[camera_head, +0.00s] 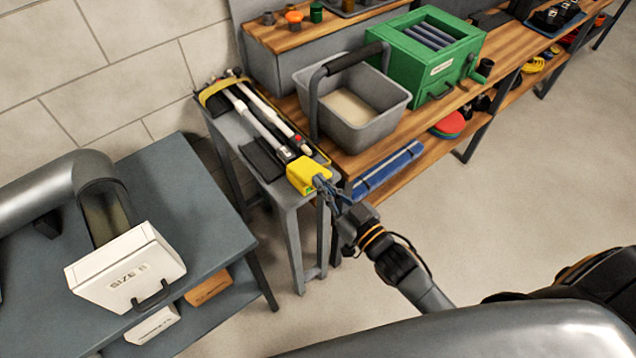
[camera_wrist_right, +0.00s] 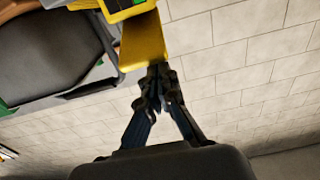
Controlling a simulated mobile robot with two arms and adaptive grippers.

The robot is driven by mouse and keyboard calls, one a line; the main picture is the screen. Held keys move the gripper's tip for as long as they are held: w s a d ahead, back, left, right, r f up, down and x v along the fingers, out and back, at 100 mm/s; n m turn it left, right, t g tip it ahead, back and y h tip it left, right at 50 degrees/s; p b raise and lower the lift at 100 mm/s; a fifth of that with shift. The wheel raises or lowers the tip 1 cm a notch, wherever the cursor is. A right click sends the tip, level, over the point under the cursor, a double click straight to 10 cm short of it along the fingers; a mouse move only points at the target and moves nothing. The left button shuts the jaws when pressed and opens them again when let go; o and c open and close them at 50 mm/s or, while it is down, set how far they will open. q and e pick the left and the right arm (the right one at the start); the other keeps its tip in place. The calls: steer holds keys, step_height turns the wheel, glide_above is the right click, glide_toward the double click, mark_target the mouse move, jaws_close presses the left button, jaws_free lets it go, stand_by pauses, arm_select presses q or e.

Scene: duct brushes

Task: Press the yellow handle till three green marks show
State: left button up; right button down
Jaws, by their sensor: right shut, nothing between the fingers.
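The yellow handle (camera_head: 305,176) is at the near end of a device with white rods (camera_head: 256,118) on a narrow grey stand (camera_head: 287,193). My right gripper (camera_head: 323,181) is shut and empty, with its fingertips at the near face of the handle. In the right wrist view the yellow handle (camera_wrist_right: 143,42) is straight ahead, and the shut fingertips (camera_wrist_right: 157,70) are at its edge; I cannot tell whether they touch. A small green patch shows low on the handle in the head view, but I cannot count marks. My left gripper is not in view.
A grey bin (camera_head: 352,100) with a dark handle and a green box (camera_head: 437,60) stand on the wooden bench to the right of the stand. A blue-grey table (camera_head: 200,225) with a white box (camera_head: 127,272) and a bent duct is at left. Open floor lies at right.

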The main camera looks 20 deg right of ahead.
arm_select(q)
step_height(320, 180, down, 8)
steer(key=b, duration=0.6)
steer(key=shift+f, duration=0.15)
arm_select(e)
steer(key=f, duration=0.1)
steer(key=f+t, duration=0.1)
steer(key=f, duration=0.1)
steer(key=s+f+t, duration=0.1)
steer(key=shift+d+f+y, duration=0.15)
steer(key=shift+f+y, duration=0.05)
steer(key=shift+y, duration=0.2)
steer(key=shift+f, duration=0.2)
